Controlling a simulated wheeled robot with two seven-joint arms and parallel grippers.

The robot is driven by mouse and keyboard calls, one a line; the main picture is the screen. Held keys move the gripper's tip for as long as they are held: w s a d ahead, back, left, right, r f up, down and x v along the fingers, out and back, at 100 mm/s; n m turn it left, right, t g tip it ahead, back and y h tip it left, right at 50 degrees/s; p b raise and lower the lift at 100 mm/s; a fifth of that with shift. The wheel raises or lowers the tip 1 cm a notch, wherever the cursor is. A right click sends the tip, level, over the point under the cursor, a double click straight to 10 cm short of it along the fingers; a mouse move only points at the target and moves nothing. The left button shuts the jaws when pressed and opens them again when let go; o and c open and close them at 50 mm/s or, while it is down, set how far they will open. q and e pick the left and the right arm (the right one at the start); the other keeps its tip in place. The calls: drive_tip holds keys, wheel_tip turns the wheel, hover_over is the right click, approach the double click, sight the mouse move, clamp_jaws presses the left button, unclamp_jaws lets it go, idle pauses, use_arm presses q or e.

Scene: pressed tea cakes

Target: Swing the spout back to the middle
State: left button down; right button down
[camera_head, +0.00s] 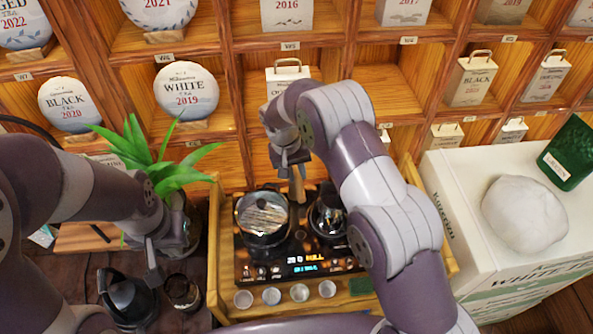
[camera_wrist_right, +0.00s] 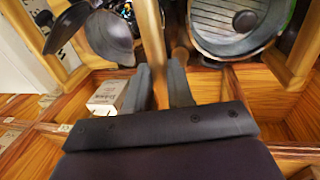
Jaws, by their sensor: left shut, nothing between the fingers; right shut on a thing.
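The tan, rod-like spout (camera_head: 297,186) stands at the back of the black tea stove (camera_head: 297,248), between two vessels. Its far end is hard to make out in the head view. My right gripper (camera_head: 293,162) is shut on it from above and behind. In the right wrist view the spout (camera_wrist_right: 152,45) runs up from between the fingers (camera_wrist_right: 159,82). A round pot (camera_head: 262,218) sits on the stove's left and a smaller dark glass pot (camera_head: 328,216) on its right. My left gripper (camera_head: 154,272) is shut and empty, left of the stove.
A black kettle (camera_head: 127,298) and a dark cup (camera_head: 183,291) stand left of the stove. Several small cups (camera_head: 299,292) line its front. A potted plant (camera_head: 165,170) is at the left. Shelves with tea cakes (camera_head: 186,92) rise behind. A white box (camera_head: 480,235) stands right.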

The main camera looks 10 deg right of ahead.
drive_tip(key=c, duration=1)
unclamp_jaws()
drive_tip(key=shift+w+r, duration=0.25)
drive_tip(key=shift+c, duration=0.2)
drive_tip(key=shift+o, duration=0.2)
drive_tip(key=shift+f, duration=0.15)
drive_tip(key=r, duration=0.3)
drive_tip(key=shift+a+r, duration=0.3)
drive_tip(key=shift+a, duration=0.05)
wheel_tip(320, 180, up, 9)
drive_tip(key=p, duration=0.8)
hover_over(297, 173)
drive_tip(key=a, duration=0.3)
drive_tip(key=shift+d, duration=0.15)
drive_tip(key=shift+f, duration=0.1)
